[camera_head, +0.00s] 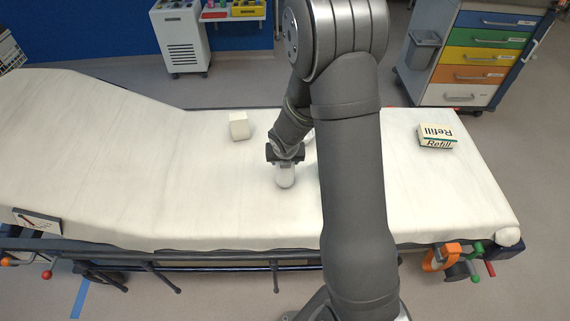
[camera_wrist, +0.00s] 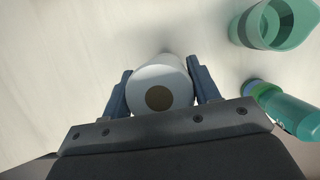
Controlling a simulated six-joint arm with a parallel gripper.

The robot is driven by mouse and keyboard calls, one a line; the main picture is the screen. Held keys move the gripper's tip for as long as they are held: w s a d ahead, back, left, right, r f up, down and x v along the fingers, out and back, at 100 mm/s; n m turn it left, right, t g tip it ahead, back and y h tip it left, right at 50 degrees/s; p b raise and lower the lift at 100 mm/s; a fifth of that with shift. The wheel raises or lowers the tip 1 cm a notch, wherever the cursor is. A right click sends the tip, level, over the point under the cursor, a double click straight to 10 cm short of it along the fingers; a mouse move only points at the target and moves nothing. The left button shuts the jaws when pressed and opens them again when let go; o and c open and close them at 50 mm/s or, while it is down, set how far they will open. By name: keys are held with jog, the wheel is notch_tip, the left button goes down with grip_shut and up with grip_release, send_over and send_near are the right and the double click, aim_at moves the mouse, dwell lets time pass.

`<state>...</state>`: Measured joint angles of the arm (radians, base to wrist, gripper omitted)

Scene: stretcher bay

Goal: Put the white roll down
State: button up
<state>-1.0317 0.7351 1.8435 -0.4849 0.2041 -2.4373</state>
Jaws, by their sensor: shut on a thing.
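The white roll (camera_wrist: 160,82) sits between the two blue fingers of my gripper (camera_wrist: 161,88) in the wrist view, its round end with a brown core facing the camera. My gripper is shut on it. In the head view the roll (camera_head: 285,178) shows below my gripper (camera_head: 285,163), over the middle of the white-covered stretcher (camera_head: 200,190). I cannot tell whether the roll touches the sheet.
A white block (camera_head: 239,126) lies left of my gripper. A Refill box (camera_head: 436,136) lies at the right. In the wrist view, a green cup (camera_wrist: 262,24) and a green bottle (camera_wrist: 288,108) are on the right. Bare sheet lies left of the roll.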

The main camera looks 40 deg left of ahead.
jog(key=shift+f, duration=1.05)
jog(key=shift+f, duration=0.1)
jog(key=o, duration=1.1)
jog(key=v, duration=1.2)
jog(key=x, duration=1.2)
